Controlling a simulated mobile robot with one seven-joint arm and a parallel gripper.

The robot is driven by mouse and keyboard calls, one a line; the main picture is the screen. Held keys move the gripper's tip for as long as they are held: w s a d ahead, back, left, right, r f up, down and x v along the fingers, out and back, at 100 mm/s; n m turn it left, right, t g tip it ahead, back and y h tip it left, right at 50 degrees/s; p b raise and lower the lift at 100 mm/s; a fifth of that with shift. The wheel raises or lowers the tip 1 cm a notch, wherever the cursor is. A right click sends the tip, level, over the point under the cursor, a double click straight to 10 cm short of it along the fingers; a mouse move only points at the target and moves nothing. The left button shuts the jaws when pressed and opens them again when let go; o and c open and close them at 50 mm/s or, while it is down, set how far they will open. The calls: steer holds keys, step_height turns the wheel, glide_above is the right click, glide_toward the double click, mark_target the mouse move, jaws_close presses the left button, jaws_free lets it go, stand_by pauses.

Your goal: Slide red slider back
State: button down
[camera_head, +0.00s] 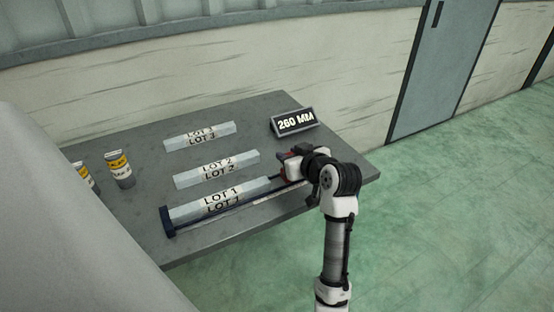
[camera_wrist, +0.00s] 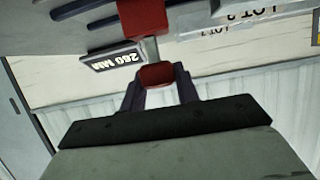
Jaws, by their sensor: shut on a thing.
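A long measuring rail (camera_head: 236,207) with a dark blue end stop (camera_head: 167,221) lies along the table's front edge. The red slider (camera_head: 281,158) is at the rail's right end, partly hidden by my gripper (camera_head: 291,165) in the head view. In the wrist view the red slider (camera_wrist: 142,17) shows as a red block with a grey stem and a smaller red knob (camera_wrist: 156,75). My gripper (camera_wrist: 157,73) has its two dark fingers on either side of this knob and is shut on it.
A bar marked LOT 1 (camera_head: 215,200) lies along the rail; bars LOT 2 (camera_head: 216,169) and LOT 3 (camera_head: 199,136) lie behind. Two yellow-labelled containers (camera_head: 120,170) stand at the left.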

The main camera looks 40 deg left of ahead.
steer(key=shift+w+d+r, duration=0.1)
steer(key=shift+w+d, duration=0.15)
steer(key=shift+w, duration=0.35)
steer(key=shift+w+d+f, duration=0.1)
steer(key=shift+w+d, duration=0.2)
steer(key=shift+w, duration=0.3)
steer(key=shift+w+d+r, duration=0.1)
steer(key=shift+w+d, duration=0.15)
steer(key=shift+w, duration=0.35)
steer(key=c, duration=1)
jaws_free()
steer(key=shift+w, duration=0.15)
steer(key=shift+c, duration=0.2)
steer(key=b+v, duration=0.2)
steer(key=v, duration=1.2)
steer(key=shift+b, duration=0.35)
steer(key=shift+a, duration=0.1)
